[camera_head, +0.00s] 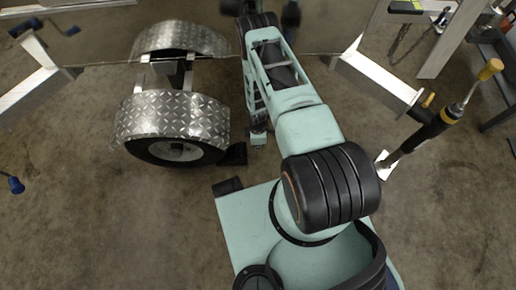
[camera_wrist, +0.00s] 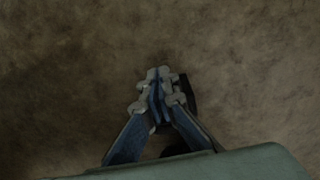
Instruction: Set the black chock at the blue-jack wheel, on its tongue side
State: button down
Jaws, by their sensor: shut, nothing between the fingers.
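The wheel (camera_head: 178,152) stands under a diamond-plate fender (camera_head: 170,118) at left centre in the head view. A black chock (camera_head: 234,154) sits on the floor at the wheel's right side, touching or very close to the tyre. A blue handle (camera_head: 15,185) shows at the left edge. Which jack belongs to this wheel cannot be told for sure. My gripper (camera_wrist: 158,82) points at the floor in the wrist view, its fingers together and empty. A dark shape (camera_wrist: 188,92) shows partly behind the fingers, perhaps the chock. In the head view my fingers cannot be made out.
A jack with a yellow handle (camera_head: 490,69) stands at the right by an aluminium beam (camera_head: 375,78). Another aluminium frame (camera_head: 38,85) is at the left. The concrete floor at lower left (camera_head: 110,225) is clear.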

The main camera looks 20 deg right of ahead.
notch_tip(320, 180, up, 3)
jog(key=shift+p, duration=0.3)
jog(key=c, duration=2.6)
grip_release()
jog(key=shift+c, duration=0.2)
jog(key=o, duration=0.5)
jog(key=shift+w+f, duration=0.1)
jog(key=shift+w, duration=0.05)
jog(key=o, duration=0.5)
jog(key=shift+w+a+f+t+y, duration=0.1)
jog(key=shift+w+t+y, duration=0.2)
jog(key=shift+w, duration=0.1)
jog(key=shift+o, duration=1.4)
jog(key=shift+w+a, duration=0.15)
jog(key=shift+w, duration=0.15)
jog(key=o, duration=0.5)
jog(key=shift+w+a+f+t+y+b, duration=0.1)
jog(key=shift+w+a+t+y+b, duration=0.25)
jog(key=shift+a+y, duration=0.25)
jog(key=o, duration=0.4)
jog(key=shift+a+y, duration=0.5)
jog(key=shift+a, duration=0.25)
jog(key=shift+c, duration=0.2)
jog(key=shift+s+a+r+y, duration=0.25)
jog(key=shift+a+y, duration=0.15)
jog(key=shift+a, duration=0.1)
jog(key=shift+s+a+r+y, duration=0.15)
jog(key=shift+a+r+y, duration=0.1)
jog(key=shift+a+y, duration=0.2)
